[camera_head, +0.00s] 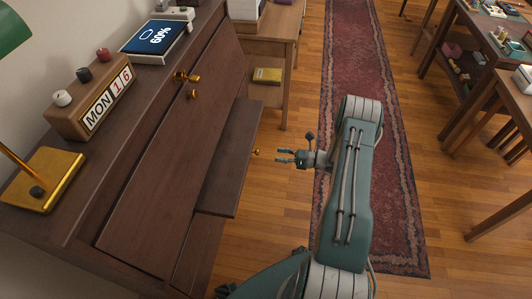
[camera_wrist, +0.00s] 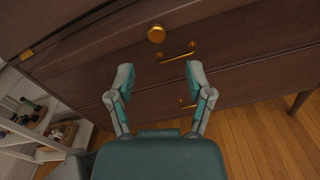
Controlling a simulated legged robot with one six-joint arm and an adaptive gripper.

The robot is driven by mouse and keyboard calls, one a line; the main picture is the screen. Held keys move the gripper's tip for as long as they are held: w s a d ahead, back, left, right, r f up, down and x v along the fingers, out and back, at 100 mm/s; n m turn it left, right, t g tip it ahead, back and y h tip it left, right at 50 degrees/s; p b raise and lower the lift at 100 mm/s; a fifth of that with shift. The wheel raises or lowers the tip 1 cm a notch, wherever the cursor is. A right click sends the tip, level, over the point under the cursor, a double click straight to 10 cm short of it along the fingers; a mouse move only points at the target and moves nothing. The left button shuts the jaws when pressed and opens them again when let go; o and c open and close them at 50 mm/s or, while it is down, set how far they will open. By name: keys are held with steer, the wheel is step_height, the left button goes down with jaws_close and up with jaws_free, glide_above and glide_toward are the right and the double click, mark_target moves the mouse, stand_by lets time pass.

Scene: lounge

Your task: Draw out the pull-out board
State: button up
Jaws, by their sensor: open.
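The pull-out board (camera_head: 232,160) is a flat dark wood panel that juts from the front of the dark wooden desk. A small round brass knob (camera_head: 257,152) sits on its outer edge; a round brass knob also shows at the upper middle of the wrist view (camera_wrist: 156,33). My gripper (camera_head: 284,156) is open and empty, just right of the knob in the head view and apart from it. In the wrist view its two fingers (camera_wrist: 159,78) are spread, with the knob above and between them in the picture.
Brass pull handles (camera_wrist: 178,52) show below the knob in the wrist view. The desk top (camera_head: 55,213) holds a block calendar (camera_head: 92,100), a tablet display (camera_head: 158,38) and a brass lamp base (camera_head: 42,180). A red runner rug (camera_head: 352,60) lies on open floor; tables stand at right.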

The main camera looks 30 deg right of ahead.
steer(key=shift+v, duration=2.15)
steer(key=s+a+r+n+g+h, duration=0.15)
steer(key=a+r+n+g, duration=0.45)
steer(key=r, duration=0.6)
steer(key=s+a+r+n+g+h, duration=0.1)
steer(key=a+r+n+g+h, duration=0.25)
steer(key=a+r+n, duration=0.6)
steer(key=s+a+r+n+t+h, duration=0.2)
steer(key=s+r+n+h, duration=0.2)
steer(key=s+r+n, duration=0.2)
steer(key=s+a+r+n+t+h, duration=0.2)
steer(key=s+r+n+h, duration=0.3)
steer(key=s+r, duration=0.5)
steer(key=s+a+n, duration=0.1)
steer(key=s+n, duration=0.1)
steer(key=s, duration=0.1)
steer(key=shift+a+r+h, duration=0.25)
steer(key=shift+h, duration=0.05)
steer(key=shift+o, duration=0.5)
steer(key=shift+t, duration=0.25)
